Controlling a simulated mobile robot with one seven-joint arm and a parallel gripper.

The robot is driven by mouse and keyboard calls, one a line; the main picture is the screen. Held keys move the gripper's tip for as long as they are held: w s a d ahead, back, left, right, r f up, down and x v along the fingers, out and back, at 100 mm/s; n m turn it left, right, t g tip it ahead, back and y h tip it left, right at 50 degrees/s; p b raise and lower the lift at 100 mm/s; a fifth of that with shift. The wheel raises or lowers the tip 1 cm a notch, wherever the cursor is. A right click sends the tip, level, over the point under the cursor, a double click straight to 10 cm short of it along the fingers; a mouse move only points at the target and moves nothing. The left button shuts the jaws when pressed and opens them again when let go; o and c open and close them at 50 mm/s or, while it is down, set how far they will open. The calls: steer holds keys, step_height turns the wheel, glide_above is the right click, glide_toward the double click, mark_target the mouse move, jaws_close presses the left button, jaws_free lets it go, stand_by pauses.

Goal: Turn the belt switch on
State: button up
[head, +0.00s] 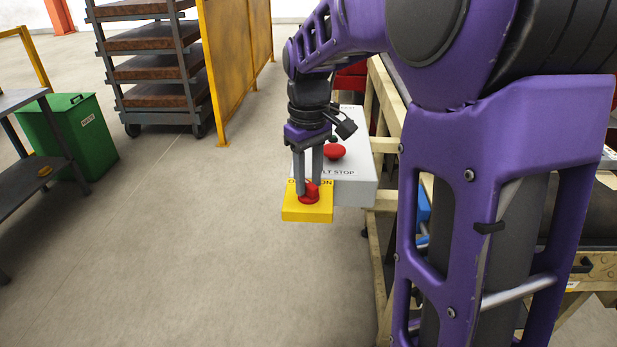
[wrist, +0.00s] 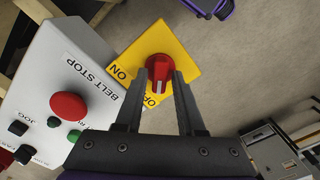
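The belt switch is a red rotary knob (wrist: 160,70) on a yellow plate (head: 293,213) at the near end of a light grey control box (head: 355,192). In the wrist view, "ON" is printed at the plate's left and a partly hidden "OF…" at its lower edge. The knob's ridge has a white mark at its lower end, towards the "OF…" lettering. My gripper (head: 308,192) points down at the knob. Its two grey fingers stand apart, one on each side of the ridge (wrist: 163,72). I see no clear contact with the ridge.
A red belt stop button (head: 334,152) sits on the box just behind my gripper; smaller buttons (wrist: 53,122) are beside it. A wooden frame (head: 385,200) lies to the right. A green bin (head: 85,140), shelf rack (head: 150,45) and yellow barrier (head: 225,70) stand left, with open floor between.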

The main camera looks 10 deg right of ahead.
jaws_close()
steer(key=m+p, duration=0.2)
steer(key=m, duration=0.2)
steer(key=shift+r+m, duration=0.1)
steer(key=shift+m, duration=0.2)
steer(key=m+p, duration=0.2)
steer(key=m, duration=0.2)
steer(key=shift+m, duration=0.3)
steer(key=m+p, duration=0.1)
steer(key=m, duration=0.3)
steer(key=shift+m, duration=0.3)
steer(key=shift+m+p, duration=0.9)
steer(key=shift+m, duration=1.2)
steer(key=shift+o, duration=1.6)
jaws_free()
